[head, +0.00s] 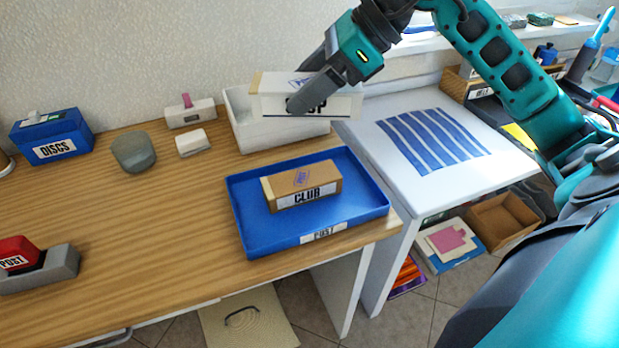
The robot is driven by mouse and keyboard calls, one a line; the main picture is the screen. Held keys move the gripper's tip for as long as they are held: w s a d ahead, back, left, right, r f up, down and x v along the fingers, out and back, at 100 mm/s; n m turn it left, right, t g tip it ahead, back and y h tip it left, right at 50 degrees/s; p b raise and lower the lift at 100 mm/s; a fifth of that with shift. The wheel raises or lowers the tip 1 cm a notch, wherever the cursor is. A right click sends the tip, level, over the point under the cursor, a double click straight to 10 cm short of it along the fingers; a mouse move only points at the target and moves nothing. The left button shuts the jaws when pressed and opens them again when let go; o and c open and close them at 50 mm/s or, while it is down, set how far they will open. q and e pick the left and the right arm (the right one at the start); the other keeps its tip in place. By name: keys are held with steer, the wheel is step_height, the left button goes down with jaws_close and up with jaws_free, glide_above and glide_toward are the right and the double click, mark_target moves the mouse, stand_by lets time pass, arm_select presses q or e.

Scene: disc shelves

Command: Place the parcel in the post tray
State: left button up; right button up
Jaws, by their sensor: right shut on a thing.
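The blue post tray (238,222), with a "POST" label on its front, lies near the right end of the wooden table. A brown parcel (326,178) with a "CLUB" label lies inside the tray. My right gripper (308,94) is shut on a second box (340,104), white-fronted with a tan left end. It holds this box above and behind the tray, in front of the white bin. A dark finger covers part of its lettering. My left gripper is not in view.
The open white bin (273,137) stands behind the tray. A white side table (388,173) with a blue striped mat (432,140) adjoins on the right. A blue "DISCS" box (53,137), grey bowl-like object (134,152) and red "POST" stamp (18,254) stand left. The wooden table's middle is clear.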

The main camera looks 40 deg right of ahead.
step_height(320, 180, down, 16)
steer(key=shift+f+b, duration=0.15)
steer(key=shift+b, duration=0.5)
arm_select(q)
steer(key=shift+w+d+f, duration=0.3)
arm_select(e)
steer(key=shift+f, duration=0.15)
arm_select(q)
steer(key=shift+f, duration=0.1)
arm_select(e)
steer(key=shift+f, duration=0.1)
steer(key=shift+f+b, duration=0.25)
steer(key=shift+b, duration=0.2)
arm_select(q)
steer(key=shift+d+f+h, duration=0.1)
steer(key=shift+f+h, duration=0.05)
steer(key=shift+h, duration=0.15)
arm_select(e)
steer(key=o, duration=1.3)
steer(key=shift+c, duration=0.2)
steer(key=shift+r+p, duration=0.45)
steer(key=shift+p, duration=0.05)
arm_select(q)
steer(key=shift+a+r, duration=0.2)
arm_select(e)
steer(key=v, duration=1.2)
